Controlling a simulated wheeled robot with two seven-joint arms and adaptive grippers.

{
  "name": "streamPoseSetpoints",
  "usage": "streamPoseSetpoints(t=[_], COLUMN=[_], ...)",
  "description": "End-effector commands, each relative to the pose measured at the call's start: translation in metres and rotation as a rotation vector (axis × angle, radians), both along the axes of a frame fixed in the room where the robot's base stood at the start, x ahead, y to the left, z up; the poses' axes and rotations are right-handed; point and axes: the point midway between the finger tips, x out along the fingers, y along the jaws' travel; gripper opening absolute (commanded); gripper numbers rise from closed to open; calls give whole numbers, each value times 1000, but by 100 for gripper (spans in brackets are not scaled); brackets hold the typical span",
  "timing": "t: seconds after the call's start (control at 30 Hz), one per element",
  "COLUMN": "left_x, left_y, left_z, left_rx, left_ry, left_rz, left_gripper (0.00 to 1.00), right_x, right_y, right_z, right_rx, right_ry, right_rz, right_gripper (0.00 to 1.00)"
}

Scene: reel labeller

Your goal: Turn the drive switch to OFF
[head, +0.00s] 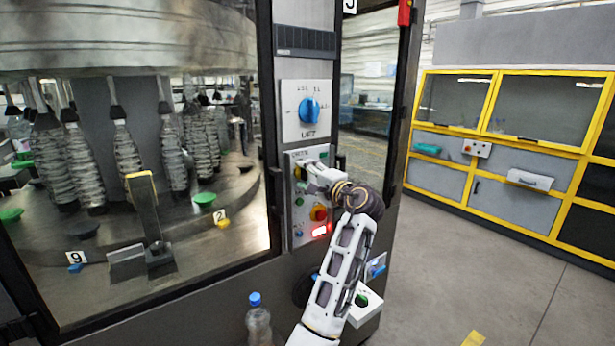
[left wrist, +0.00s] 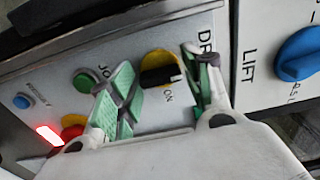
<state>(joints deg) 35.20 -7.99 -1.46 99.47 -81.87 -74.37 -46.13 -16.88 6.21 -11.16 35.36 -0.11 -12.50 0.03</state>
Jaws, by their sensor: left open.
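The drive switch (left wrist: 158,66) is a black knob on a yellow disc, beside an "ON" label and a partly hidden "DR..." label in the left wrist view. Its exact pointing is hard to tell. In the head view the switch (head: 298,172) shows near the top of the control panel (head: 299,236), partly behind my gripper. My left gripper (left wrist: 162,88) is open, with its green-padded fingers on either side of the knob. I cannot tell whether they touch it. It reaches the panel from the right in the head view (head: 308,177). My right gripper is not in view.
A blue LIFT knob (head: 310,111) sits on the plate above. A green button (left wrist: 87,80), a red knob on yellow (head: 318,213) and a lit red lamp (head: 320,231) are close by. A glass-fronted machine stands left. A bottle (head: 258,322) stands below; the floor at right is mostly clear.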

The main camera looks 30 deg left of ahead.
Motion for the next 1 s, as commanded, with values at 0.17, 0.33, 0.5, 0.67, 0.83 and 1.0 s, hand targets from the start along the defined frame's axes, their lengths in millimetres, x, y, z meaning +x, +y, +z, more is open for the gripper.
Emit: streamPoseSetpoints(t=[0.17,0.33,0.5,0.67,0.83,1.0], left_x=[-4,-11,-19,-25,-27,-28], left_y=[-10,-27,-47,-61,-68,-68], left_z=[0,-1,-1,-1,-1,-1], left_rx=[1,-2,-2,-2,-1,-1], left_ry=[0,1,0,1,0,0], left_rz=[-1,-2,-2,-1,-1,0], left_gripper=[49,49,49,49,49,49], right_x=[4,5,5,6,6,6], right_y=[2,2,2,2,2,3], right_z=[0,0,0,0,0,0], right_rx=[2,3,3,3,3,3], right_ry=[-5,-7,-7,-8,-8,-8], right_rz=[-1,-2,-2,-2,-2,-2], right_gripper=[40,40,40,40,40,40])
